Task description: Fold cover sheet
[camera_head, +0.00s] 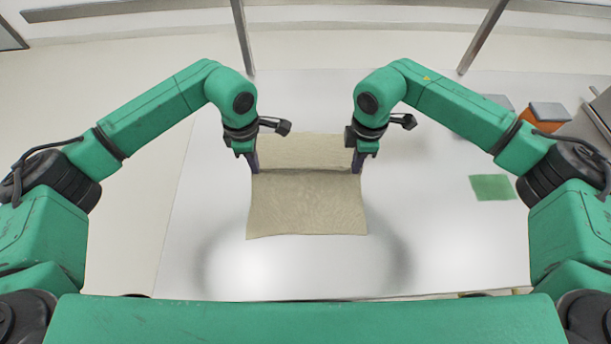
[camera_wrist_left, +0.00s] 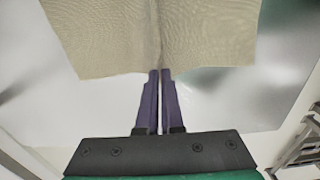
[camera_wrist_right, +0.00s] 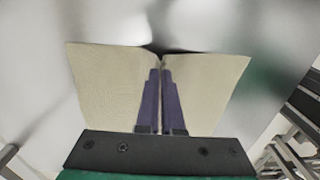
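The beige cover sheet (camera_head: 306,205) lies on the white table between my arms. A raised crease or ridge runs across it from one gripper to the other, with a shorter part behind it. My left gripper (camera_head: 254,168) is at the left edge of the sheet, at the crease; its purple fingers (camera_wrist_left: 160,72) are nearly together on the sheet's edge. My right gripper (camera_head: 357,168) is at the right edge, with its fingers (camera_wrist_right: 160,70) close together at the crease. Both look shut on the sheet, though the pinched cloth itself is mostly hidden.
The white table (camera_head: 450,240) is clear around the sheet. A flat green square (camera_head: 492,187) lies to the right. An orange box with a grey top (camera_head: 547,115) stands at the back right, near a grey item (camera_head: 497,101) partly hidden by my right arm.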

